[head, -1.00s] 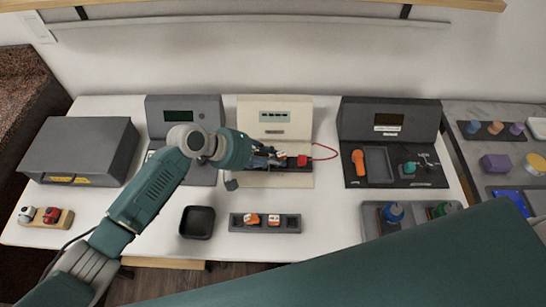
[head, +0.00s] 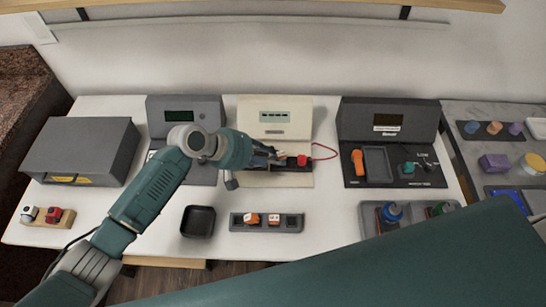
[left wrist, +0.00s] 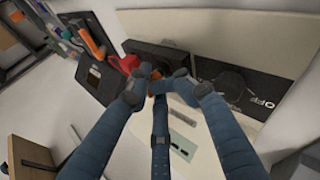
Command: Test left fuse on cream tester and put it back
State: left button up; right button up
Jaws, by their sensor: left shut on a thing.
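The cream tester (head: 274,118) stands at the back middle, with a dark socket block and a red piece (head: 302,160) on its base. My left gripper (head: 278,154) is over the base, just left of the red piece. In the left wrist view its fingers (left wrist: 160,82) are shut on an orange fuse (left wrist: 157,87), close against the dark block (left wrist: 165,58). Whether the fuse is seated is hidden by the fingers. A grey fuse rack (head: 240,228) in front holds two orange-and-white fuses (head: 252,219) (head: 273,219); its right slot looks empty. My right gripper is out of view.
A black tray (head: 197,221) sits left of the fuse rack. Grey testers stand on both sides of the cream one. A grey box (head: 82,148) is at the left. A red wire loops right of the red piece. White table is clear around the rack.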

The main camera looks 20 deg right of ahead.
pick_arm(q)
jog(key=shift+p, duration=0.3)
dwell(0.4)
jog(key=shift+f, duration=0.4)
dwell(0.6)
jog(key=shift+f, duration=0.15)
dwell(0.5)
jog(key=shift+s+a+f, duration=0.1)
jog(key=shift+f, duration=0.3)
dwell(0.8)
jog(key=o, duration=1.2)
jog(key=shift+f, duration=0.15)
jog(key=o, duration=0.5)
